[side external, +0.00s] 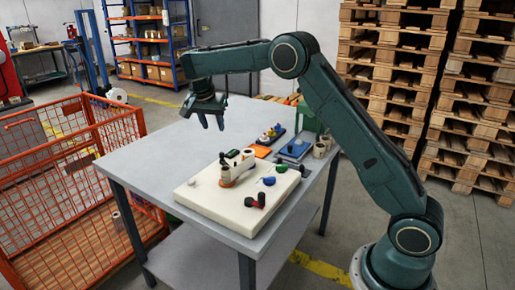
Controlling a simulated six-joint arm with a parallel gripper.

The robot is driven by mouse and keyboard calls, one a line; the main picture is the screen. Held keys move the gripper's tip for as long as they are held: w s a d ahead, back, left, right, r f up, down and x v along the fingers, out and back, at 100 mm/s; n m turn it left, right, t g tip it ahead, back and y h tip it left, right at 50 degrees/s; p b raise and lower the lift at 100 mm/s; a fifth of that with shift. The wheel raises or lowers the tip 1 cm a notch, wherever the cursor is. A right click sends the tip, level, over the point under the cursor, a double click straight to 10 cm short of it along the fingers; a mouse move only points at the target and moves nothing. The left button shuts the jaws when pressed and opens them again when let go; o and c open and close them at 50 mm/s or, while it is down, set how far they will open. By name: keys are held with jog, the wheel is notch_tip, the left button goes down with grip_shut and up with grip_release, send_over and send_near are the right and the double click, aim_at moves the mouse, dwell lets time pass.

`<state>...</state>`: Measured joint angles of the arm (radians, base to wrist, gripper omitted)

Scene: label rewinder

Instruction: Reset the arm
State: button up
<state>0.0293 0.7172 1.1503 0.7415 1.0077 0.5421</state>
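My gripper (210,121) hangs above the back left part of the grey table (142,158), fingers pointing down. The fingers look a little apart, with nothing visible between them. The label rewinder (238,168) stands on a cream base board (213,204) at the front of the table. A black and red crank-like part (256,200), a green piece (281,168) and a blue piece (269,181) are on the board.
A dark tray with coloured knobs (271,134), an orange pad (259,151), a blue box (294,149) and small rolls (320,150) lie behind the board. An orange wire cage (60,170) stands left. Pallet stacks (390,60) rise behind. The table's left side is clear.

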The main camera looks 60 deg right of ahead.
jog(key=shift+r, duration=0.1)
jog(key=s+a+r+n+t+y, duration=0.1)
jog(key=s+a+r+n, duration=0.25)
jog(key=s+r, duration=0.4)
jog(key=s+a+r+n+t+y, duration=0.1)
jog(key=s+a+r+n+t, duration=0.25)
jog(key=s, duration=0.75)
jog(key=s+a+f+n+y, duration=0.1)
jog(key=s+a+f+n, duration=0.1)
jog(key=s, duration=0.8)
jog(key=s+a+f+n+y, duration=0.1)
jog(key=s+a+n, duration=0.3)
jog(key=s, duration=0.7)
jog(key=shift+s+f+n, duration=0.25)
jog(key=shift+f+n, duration=0.3)
jog(key=shift+n, duration=0.15)
